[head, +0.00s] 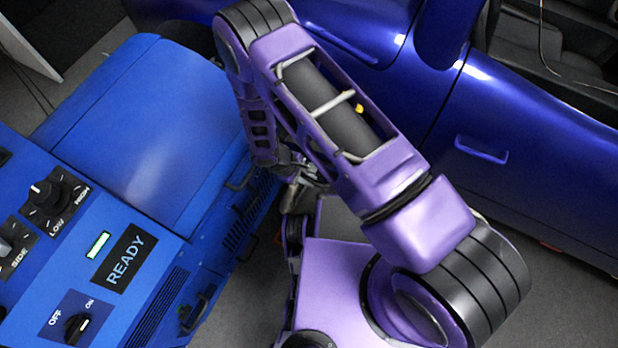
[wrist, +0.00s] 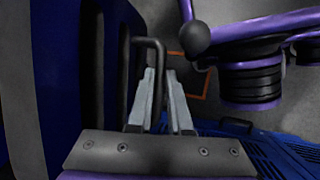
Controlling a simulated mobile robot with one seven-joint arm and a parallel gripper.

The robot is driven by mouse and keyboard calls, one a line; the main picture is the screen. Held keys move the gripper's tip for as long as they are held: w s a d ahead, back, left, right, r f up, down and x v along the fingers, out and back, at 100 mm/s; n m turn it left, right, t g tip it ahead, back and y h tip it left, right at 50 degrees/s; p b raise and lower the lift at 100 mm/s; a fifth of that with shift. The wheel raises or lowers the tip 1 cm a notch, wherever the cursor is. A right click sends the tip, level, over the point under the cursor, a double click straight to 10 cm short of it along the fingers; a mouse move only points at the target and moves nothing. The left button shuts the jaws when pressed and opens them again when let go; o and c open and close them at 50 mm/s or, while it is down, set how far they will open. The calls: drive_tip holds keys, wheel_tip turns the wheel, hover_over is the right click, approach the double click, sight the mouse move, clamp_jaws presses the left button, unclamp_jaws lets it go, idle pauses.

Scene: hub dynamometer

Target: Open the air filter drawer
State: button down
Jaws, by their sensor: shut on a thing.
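My gripper (wrist: 163,82) is shut on a dark bar handle (wrist: 147,41) in the wrist view. The handle bends toward the dark blue front at the left, and one leg of it runs down between the two grey fingers. In the head view my gripper (head: 289,196) is small and partly hidden under my purple arm, beside the right side of the blue machine (head: 165,140). The drawer itself is not clearly visible, and I cannot tell how far it is open.
Dark handles (head: 252,243) and vents sit on the machine's side. A control panel with knobs and a READY sign (head: 125,258) is at lower left. A blue car (head: 500,150) stands on the right. Grey floor lies between machine and car.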

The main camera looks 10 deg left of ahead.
drive_tip(key=shift+a, duration=0.1)
drive_tip(key=c, duration=0.8)
unclamp_jaws()
drive_tip(key=shift+c, duration=0.2)
drive_tip(key=shift+r, duration=0.1)
drive_tip(key=p+v, duration=0.2)
drive_tip(key=v, duration=1.5)
drive_tip(key=shift+r, duration=0.1)
